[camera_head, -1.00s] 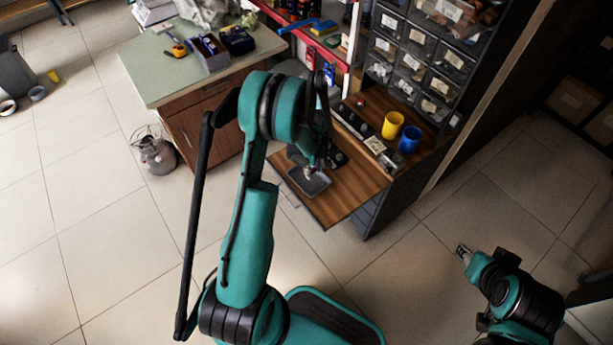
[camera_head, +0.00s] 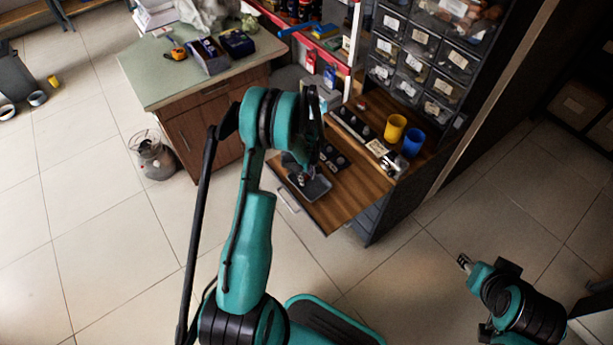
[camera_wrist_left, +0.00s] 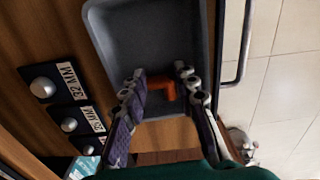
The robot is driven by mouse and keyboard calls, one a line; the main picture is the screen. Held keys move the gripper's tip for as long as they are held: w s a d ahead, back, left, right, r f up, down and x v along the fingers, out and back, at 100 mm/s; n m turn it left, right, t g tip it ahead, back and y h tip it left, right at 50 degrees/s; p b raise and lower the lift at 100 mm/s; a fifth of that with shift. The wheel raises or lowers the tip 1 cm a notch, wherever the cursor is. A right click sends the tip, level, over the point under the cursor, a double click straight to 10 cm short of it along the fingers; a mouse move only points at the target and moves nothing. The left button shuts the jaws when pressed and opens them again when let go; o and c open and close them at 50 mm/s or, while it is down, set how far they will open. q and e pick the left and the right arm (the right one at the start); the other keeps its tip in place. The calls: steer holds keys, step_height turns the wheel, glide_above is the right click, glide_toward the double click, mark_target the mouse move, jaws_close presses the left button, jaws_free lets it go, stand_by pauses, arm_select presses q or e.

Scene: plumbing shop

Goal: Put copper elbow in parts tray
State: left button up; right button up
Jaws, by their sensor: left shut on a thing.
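The copper elbow (camera_wrist_left: 163,88) is orange and sits between the two fingertips of my left gripper (camera_wrist_left: 160,80) in the left wrist view. The gripper is shut on it. The parts tray (camera_wrist_left: 150,35) is a shallow grey tray below and around the elbow in that view. I cannot tell whether the elbow touches the tray floor. In the head view the tray (camera_head: 319,190) lies on the wooden shelf, and my left gripper (camera_head: 304,175) is over it, partly hidden by my arm. My right gripper (camera_head: 464,262) is above the floor, away from the shelf; its fingers are too small to read.
Black blocks with round knobs and size labels, such as 32 MM (camera_wrist_left: 50,85), stand beside the tray. A green-topped workbench (camera_head: 165,75) is at the left.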

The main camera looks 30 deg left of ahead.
arm_select(q)
steer(key=o, duration=0.9)
steer(key=s+d+r+m+t+p, duration=0.1)
steer(key=s+d+r+m+p, duration=0.15)
steer(key=r, duration=0.75)
steer(key=s+d+r+m+t+p, duration=0.1)
steer(key=d+r, duration=0.2)
steer(key=r, duration=0.6)
steer(key=s+d+r+m+t+p, duration=0.1)
steer(key=s+d+r+m, duration=0.15)
steer(key=r, duration=0.75)
steer(key=shift+s+d+r+m+t, duration=0.7)
steer(key=shift+s+d+r+m, duration=0.55)
steer(key=shift+s, duration=0.95)
steer(key=shift+s+d+r+m+t, duration=0.75)
steer(key=shift+s+d+m, duration=0.85)
steer(key=shift+s, duration=0.65)
steer(key=shift+s+d+r+m+t, duration=0.65)
steer(key=shift+s+d+r+m, duration=0.75)
steer(key=shift+s, duration=0.8)
steer(key=shift+d+f, duration=0.2)
steer(key=shift+f, duration=0.1)
